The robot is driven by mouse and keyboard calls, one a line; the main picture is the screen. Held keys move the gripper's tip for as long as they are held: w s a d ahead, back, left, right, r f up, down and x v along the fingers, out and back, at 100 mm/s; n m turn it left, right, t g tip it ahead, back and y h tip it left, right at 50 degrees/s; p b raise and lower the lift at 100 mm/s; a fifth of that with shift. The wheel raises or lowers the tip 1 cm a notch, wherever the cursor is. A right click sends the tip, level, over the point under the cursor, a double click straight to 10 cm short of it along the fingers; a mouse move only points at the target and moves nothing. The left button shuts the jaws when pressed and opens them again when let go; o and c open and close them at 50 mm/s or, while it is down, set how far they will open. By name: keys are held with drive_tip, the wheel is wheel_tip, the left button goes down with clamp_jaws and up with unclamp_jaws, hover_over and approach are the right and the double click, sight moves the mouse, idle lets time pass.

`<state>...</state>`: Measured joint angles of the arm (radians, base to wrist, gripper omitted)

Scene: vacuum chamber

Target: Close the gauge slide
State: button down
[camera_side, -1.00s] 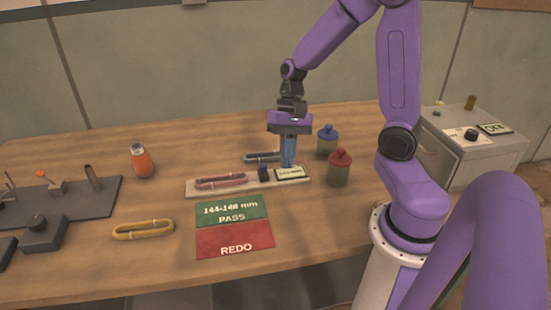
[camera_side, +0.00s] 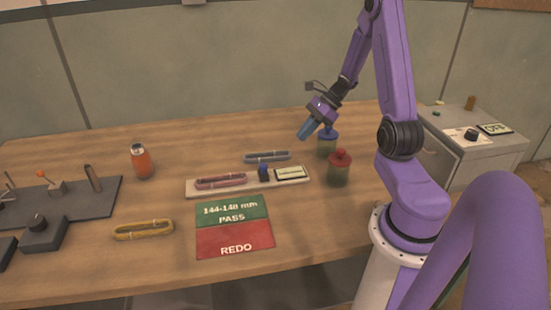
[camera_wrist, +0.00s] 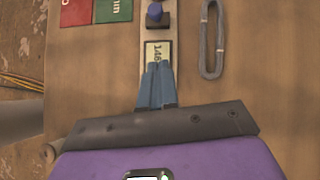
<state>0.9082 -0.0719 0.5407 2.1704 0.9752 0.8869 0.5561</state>
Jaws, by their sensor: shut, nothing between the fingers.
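The gauge (camera_side: 250,181) is a pale flat bar on the table with a dark blue knobbed slide (camera_side: 263,173) and a lit readout (camera_side: 291,174) at its right end. A red-pink coil (camera_side: 220,181) lies on the bar, left of the slide and apart from it by a small gap or touching; I cannot tell which. In the wrist view the slide knob (camera_wrist: 155,14) and readout (camera_wrist: 155,52) show beyond the fingers; the readout seems to begin with 145 or 146. My gripper (camera_side: 307,131) is shut and empty, raised above the table, behind and right of the gauge.
A blue-lidded jar (camera_side: 327,143) and a red-lidded jar (camera_side: 339,168) stand right of the gauge. A grey coil (camera_side: 267,156) lies behind it, a yellow coil (camera_side: 142,230) at front left. The green PASS (camera_side: 231,209) and red REDO (camera_side: 235,240) areas lie in front.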

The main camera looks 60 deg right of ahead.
sight(264, 164)
drive_tip(key=x, duration=0.9)
drive_tip(key=shift+a+f, duration=0.1)
drive_tip(key=shift+w+a+f, duration=0.1)
drive_tip(key=shift+w+a, duration=0.6)
drive_tip(key=shift+a, duration=0.2)
drive_tip(key=shift+w+a+f, duration=0.1)
drive_tip(key=shift+w+a, duration=0.35)
drive_tip(key=shift+a, duration=0.15)
drive_tip(key=shift+w+a, duration=1.2)
drive_tip(key=shift+a, duration=0.1)
